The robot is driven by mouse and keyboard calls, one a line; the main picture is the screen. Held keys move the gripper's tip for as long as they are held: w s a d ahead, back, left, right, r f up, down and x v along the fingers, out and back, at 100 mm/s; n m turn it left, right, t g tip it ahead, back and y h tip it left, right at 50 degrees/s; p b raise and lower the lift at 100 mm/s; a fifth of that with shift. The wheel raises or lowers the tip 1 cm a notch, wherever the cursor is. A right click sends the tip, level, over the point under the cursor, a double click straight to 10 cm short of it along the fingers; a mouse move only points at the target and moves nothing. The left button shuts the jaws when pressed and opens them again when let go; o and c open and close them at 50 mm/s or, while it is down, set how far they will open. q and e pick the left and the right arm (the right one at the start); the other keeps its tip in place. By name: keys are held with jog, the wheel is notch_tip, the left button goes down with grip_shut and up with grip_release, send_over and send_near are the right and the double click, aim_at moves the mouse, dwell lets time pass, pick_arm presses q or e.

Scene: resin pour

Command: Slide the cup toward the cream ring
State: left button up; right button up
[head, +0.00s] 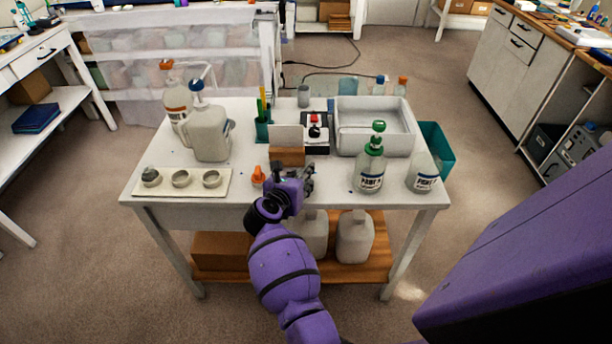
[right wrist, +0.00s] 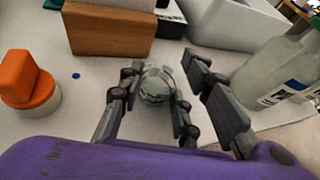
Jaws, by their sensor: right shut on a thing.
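My right gripper (head: 305,181) is low over the front middle of the white table. In the right wrist view the gripper (right wrist: 157,100) is shut on a small clear cup (right wrist: 156,84), with fingers on both sides of it. The cup appears upright at table level; in the head view the gripper hides it. I cannot tell which is the cream ring. My left gripper is not in view.
An orange-topped piece (head: 258,175) stands just left of the gripper. A brown wooden block (head: 287,157) is behind it. Green-capped bottle (head: 370,170) and another bottle (head: 422,172) stand to the right. A large jug (head: 210,137) stands behind the cream board.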

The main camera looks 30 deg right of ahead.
jog(key=shift+w+a+f, duration=0.2)
jog(key=shift+w+a, duration=0.1)
jog(key=shift+a, duration=0.3)
jog(key=o, duration=1.2)
jog(key=shift+r, duration=0.1)
jog(key=v, duration=1.2)
